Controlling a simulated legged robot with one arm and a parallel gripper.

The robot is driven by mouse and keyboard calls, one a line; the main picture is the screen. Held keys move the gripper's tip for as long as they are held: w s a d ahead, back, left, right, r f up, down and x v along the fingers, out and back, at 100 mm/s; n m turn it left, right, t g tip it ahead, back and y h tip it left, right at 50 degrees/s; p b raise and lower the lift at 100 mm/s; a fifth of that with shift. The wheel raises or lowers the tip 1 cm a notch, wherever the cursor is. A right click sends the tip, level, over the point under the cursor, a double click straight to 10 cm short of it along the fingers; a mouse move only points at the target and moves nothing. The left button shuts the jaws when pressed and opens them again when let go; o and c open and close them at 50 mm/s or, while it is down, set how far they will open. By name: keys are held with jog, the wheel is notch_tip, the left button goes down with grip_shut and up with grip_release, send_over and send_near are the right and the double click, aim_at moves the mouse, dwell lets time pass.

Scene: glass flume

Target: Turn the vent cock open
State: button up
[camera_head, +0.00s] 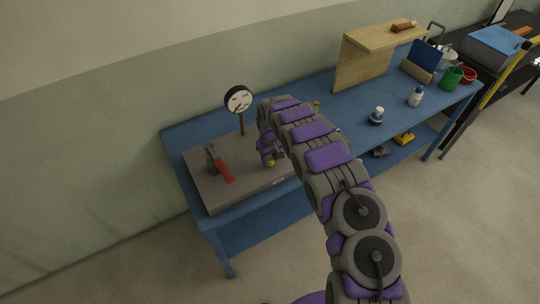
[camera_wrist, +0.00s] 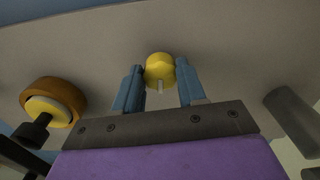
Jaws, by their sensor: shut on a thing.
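The vent cock appears to be the small yellow knob (camera_wrist: 160,68) between my fingertips in the wrist view, with a short pale mark on its near side. My gripper (camera_wrist: 160,78) has its two blue fingers closed on the knob's left and right sides. In the head view my gripper (camera_head: 268,154) points down at the grey-brown slab, and a bit of yellow shows at its tip. My arm hides part of the slab there. The turn angle of the knob cannot be told.
The slab (camera_head: 205,190) lies on the blue bench (camera_head: 178,133). A red-handled lever (camera_head: 223,171) and a round dial on a post (camera_head: 238,99) stand on it. In the wrist view an orange-rimmed round part (camera_wrist: 53,101) is at left and a grey cylinder (camera_wrist: 291,118) at right.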

aim_at(270, 159)
jog(key=shift+w+r+n, duration=0.2)
jog(key=shift+n, duration=0.4)
jog(key=shift+p, duration=0.3)
jog(key=o, duration=1)
jog(key=shift+s+f, duration=0.1)
jog(key=shift+f, duration=0.05)
jog(key=shift+o, duration=0.2)
notch_tip(270, 159, up, 17)
jog(key=shift+a+p, duration=0.15)
jog(key=shift+p, duration=0.15)
jog(key=shift+r, duration=0.2)
